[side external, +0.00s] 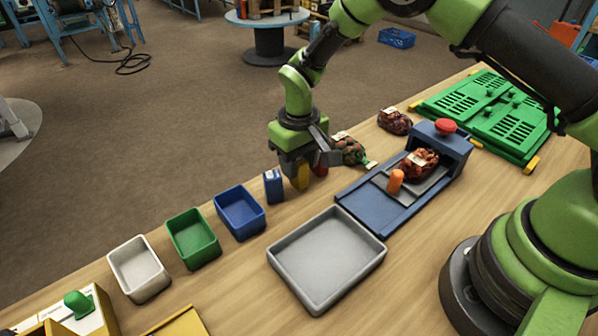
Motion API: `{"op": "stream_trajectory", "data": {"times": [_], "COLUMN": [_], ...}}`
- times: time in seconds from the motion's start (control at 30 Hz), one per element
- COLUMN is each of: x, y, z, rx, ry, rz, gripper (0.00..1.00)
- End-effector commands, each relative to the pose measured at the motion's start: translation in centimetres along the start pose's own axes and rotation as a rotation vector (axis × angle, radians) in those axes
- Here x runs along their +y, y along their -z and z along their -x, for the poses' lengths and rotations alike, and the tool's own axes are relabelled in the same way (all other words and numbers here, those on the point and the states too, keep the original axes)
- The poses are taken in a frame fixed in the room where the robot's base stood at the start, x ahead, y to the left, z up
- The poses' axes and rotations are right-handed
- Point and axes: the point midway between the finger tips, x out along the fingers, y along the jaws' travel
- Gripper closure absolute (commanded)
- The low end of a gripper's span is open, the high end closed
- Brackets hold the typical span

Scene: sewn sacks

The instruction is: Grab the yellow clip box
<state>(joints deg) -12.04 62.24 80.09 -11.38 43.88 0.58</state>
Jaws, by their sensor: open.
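The yellow clip box (301,179) stands on the wooden table, directly below my gripper (304,163). Its upper part is hidden by the gripper. My gripper points down with its jaws open, and the fingers are close around or just in front of the box. I cannot tell whether they touch it. A blue clip box (273,187) stands just to the left, and a red one (320,166) shows partly to the right, behind the gripper.
Blue (240,226), green (193,250) and white (139,283) bins line the table's far edge to the left. A grey tray (280,262) lies in front. A blue fixture (372,208) holding a netted sack (419,164) stands right; two more sacks lie behind it.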

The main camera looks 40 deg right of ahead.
Motion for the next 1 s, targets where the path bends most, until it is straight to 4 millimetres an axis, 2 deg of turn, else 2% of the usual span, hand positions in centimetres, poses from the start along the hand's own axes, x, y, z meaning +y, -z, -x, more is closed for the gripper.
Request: {"op": "stream_trajectory", "data": {"times": [0.13, 0.37, 0.47, 0.53, 0.57, 0.83, 1.0], "x": [0.0, 0.0, 0.0, 0.0, 0.0, 0.0, 0.0], "y": [0.0, 0.1, 0.1, 0.1, 0.1, 0.1, 0.1], "z": [-1.6, -1.7, -1.7, -1.7, -1.7, -1.5, 0.8], "rx": [-0.001, 0.002, 0.002, 0.002, 0.001, 0.002, 0.007], "ry": [0.000, 0.000, 0.000, 0.000, 0.000, 0.000, 0.002], "rz": [0.001, 0.000, 0.000, 0.000, 0.000, 0.000, -0.001], "gripper": [0.60, 0.60, 0.78, 0.94, 0.96, 0.96, 0.96]}}
